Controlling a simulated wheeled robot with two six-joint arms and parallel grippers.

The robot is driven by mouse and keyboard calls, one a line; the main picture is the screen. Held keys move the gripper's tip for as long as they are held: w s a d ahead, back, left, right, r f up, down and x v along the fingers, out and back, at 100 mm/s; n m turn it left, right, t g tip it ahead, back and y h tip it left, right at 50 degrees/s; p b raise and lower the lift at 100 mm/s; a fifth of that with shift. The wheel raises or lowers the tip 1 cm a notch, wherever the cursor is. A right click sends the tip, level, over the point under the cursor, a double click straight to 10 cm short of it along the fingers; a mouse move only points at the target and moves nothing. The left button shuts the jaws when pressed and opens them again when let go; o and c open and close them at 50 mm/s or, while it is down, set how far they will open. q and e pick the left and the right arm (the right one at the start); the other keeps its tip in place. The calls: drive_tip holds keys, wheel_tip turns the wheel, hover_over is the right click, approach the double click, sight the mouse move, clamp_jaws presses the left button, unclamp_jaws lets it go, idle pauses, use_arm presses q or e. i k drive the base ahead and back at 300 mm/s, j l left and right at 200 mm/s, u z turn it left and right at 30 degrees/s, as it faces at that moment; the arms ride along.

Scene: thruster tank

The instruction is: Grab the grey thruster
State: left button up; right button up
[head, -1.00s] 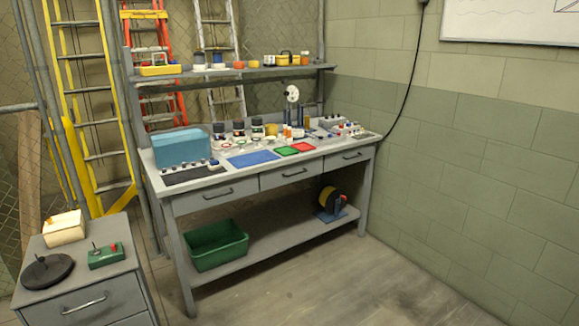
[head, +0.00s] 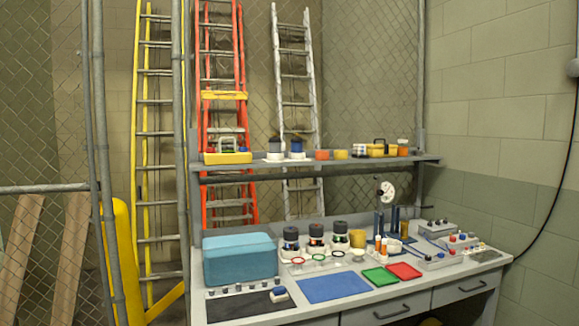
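Several dark, round thruster-like units stand in a row on the bench. The left one (head: 291,238), the middle one with a reddish band (head: 316,236) and the right one (head: 340,235) look upright, with pale lower parts. Two similar dark-topped canisters, one grey-based (head: 275,150) and one blue-and-white (head: 297,150), stand on the upper shelf. I cannot tell for certain which of these is the grey thruster. Neither of my grippers is in view.
The grey workbench (head: 220,313) holds a teal case (head: 240,258), a blue mat (head: 334,287), a green tray (head: 381,276), a red tray (head: 404,271) and grey control boxes (head: 441,261). The shelf (head: 350,161) overhangs its back. Ladders stand behind a mesh fence.

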sight(275, 143)
drive_tip(key=i+l+u, duration=0.15)
drive_tip(key=i, duration=0.55)
drive_tip(key=i+l+u, duration=0.1)
drive_tip(key=i+l, duration=0.4)
drive_tip(key=l, duration=0.2)
drive_tip(key=i+l+u, duration=0.15)
drive_tip(key=i+l, duration=0.05)
drive_tip(key=l, duration=0.1)
